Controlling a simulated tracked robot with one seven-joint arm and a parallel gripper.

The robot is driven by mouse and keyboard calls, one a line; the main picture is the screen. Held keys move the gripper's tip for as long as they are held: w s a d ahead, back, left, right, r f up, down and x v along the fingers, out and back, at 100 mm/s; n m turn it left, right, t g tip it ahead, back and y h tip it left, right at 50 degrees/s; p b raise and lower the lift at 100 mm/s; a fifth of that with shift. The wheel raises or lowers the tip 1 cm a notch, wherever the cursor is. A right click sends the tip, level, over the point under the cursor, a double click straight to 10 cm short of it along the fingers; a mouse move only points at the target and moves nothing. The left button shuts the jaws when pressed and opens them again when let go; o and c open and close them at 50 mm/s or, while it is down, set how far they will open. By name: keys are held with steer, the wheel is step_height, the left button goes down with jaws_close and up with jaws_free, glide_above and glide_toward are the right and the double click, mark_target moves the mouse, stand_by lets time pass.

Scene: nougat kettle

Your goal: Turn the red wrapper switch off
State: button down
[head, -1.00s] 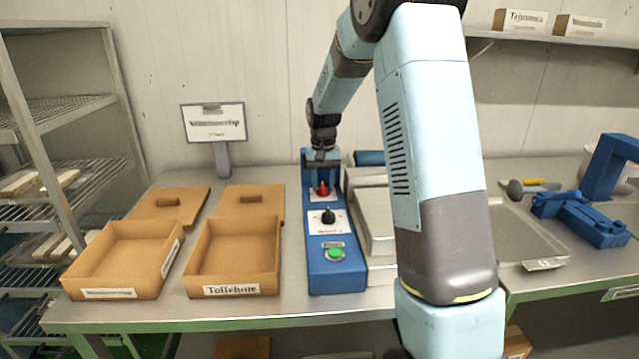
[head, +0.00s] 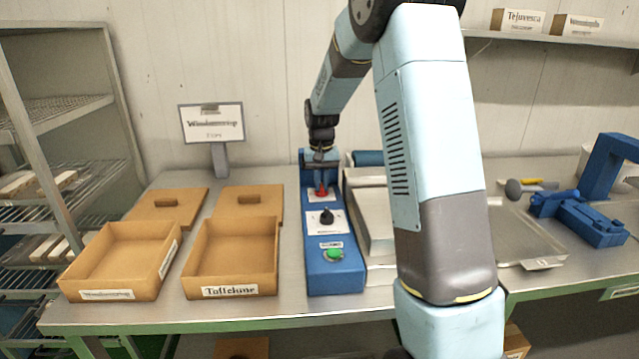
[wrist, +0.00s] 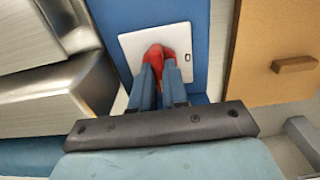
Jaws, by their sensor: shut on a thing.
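The red switch (head: 321,190) sits on a white plate at the far end of the blue control panel (head: 335,270). In the wrist view the red switch (wrist: 159,56) shows between and beyond my fingertips. My gripper (wrist: 158,72) points down at it, with its blue fingers close together and closed on the red knob. In the head view my gripper (head: 321,176) is small and partly merges with the blue panel behind it. The knob's exact pointing direction is partly hidden by the fingers.
Nearer on the panel are a black knob (head: 327,217) and a green button (head: 334,254). An open brown box (head: 232,290) stands left of the panel, with a lid (head: 250,203) behind it. A metal machine (head: 370,220) stands close on the right.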

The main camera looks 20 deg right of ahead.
steer(key=shift+a+n, duration=0.1)
steer(key=shift+n, duration=2.2)
steer(key=n, duration=0.4)
steer(key=shift+n, duration=0.3)
steer(key=n, duration=0.5)
steer(key=shift+w+d+r+n, duration=0.1)
steer(key=shift+d+n, duration=0.05)
steer(key=shift+n, duration=0.8)
steer(key=shift+d+n, duration=0.1)
steer(key=shift+n, duration=0.85)
steer(key=c, duration=1.4)
jaws_free()
steer(key=shift+d, duration=0.1)
steer(key=shift+o, duration=1.3)
steer(key=shift+a, duration=0.2)
